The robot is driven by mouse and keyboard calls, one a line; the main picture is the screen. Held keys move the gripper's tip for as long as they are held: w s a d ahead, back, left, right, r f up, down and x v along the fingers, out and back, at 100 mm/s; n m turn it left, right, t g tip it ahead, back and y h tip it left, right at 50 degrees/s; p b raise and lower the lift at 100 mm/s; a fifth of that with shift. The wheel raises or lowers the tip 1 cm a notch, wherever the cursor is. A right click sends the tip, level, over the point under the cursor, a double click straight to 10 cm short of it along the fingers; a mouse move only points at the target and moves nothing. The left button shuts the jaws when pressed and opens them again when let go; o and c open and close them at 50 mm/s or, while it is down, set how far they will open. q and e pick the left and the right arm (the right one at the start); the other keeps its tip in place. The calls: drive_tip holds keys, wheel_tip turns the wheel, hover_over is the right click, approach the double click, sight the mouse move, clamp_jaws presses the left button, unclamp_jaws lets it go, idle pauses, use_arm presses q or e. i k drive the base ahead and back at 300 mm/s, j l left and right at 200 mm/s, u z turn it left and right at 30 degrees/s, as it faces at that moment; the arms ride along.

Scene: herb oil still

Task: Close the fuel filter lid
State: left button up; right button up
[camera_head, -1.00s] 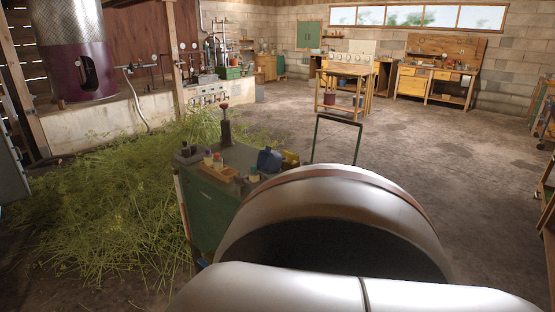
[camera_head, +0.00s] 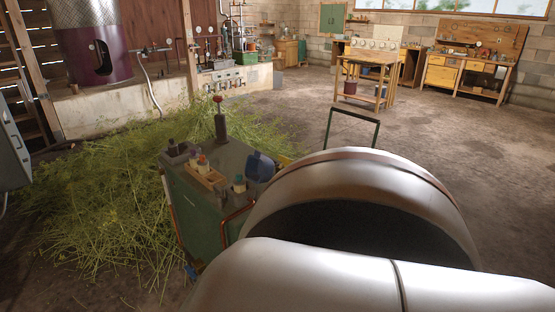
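I cannot make out a fuel filter or its lid in this view. A green cart (camera_head: 205,215) stands in front of me, with small bottles in a wooden holder (camera_head: 205,174), a blue jug (camera_head: 259,167) and a red-knobbed dark post (camera_head: 219,120) on or beside its top. A large silver-grey rounded arm link of mine fills the lower right and hides part of the cart and floor. Neither of my grippers shows.
A heap of cut green herbs (camera_head: 100,205) lies left of the cart. A purple and metal still (camera_head: 95,45) stands at the back left. A wooden table (camera_head: 364,82) and workbenches (camera_head: 468,72) stand at the back. The floor (camera_head: 460,140) at right is clear.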

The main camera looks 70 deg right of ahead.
sight(259, 168)
drive_tip(key=k+l, duration=0.1)
drive_tip(key=l, duration=0.4)
drive_tip(key=k+l, duration=0.15)
drive_tip(key=l, duration=0.3)
drive_tip(key=k+l, duration=0.1)
drive_tip(key=l, duration=0.4)
drive_tip(key=k+l, duration=0.1)
drive_tip(key=l, duration=0.4)
drive_tip(key=k+l, duration=0.1)
drive_tip(key=l, duration=0.35)
drive_tip(key=k+l, duration=0.15)
drive_tip(key=l, duration=0.35)
